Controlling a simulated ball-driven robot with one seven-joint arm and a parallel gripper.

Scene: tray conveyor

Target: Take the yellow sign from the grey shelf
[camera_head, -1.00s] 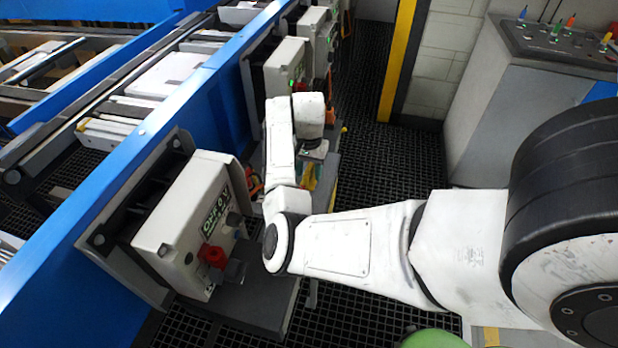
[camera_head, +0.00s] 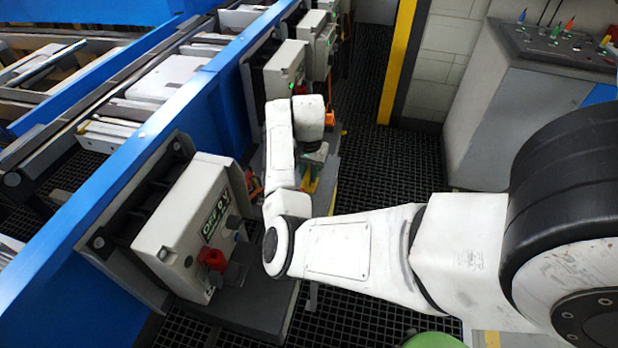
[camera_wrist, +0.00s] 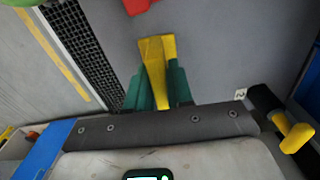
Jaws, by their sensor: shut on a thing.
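The yellow sign (camera_wrist: 157,48) is a narrow, folded-looking yellow piece in the wrist view. My gripper (camera_wrist: 157,75) has green fingers, one on each side of the sign, and is shut on it. The sign's outer end sticks out past the fingertips, over the grey shelf (camera_wrist: 215,60). I cannot tell whether the sign touches the shelf. In the head view my gripper (camera_head: 313,168) is small, beyond my white forearm, and the sign is mostly hidden there.
A red object (camera_wrist: 137,5) lies at the top of the wrist view. A yellow knob (camera_wrist: 297,135) juts out at the right. A grey control box (camera_head: 188,222) and the blue conveyor rail (camera_head: 130,150) stand left of my arm. Dark grating floor (camera_head: 390,160) is open at right.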

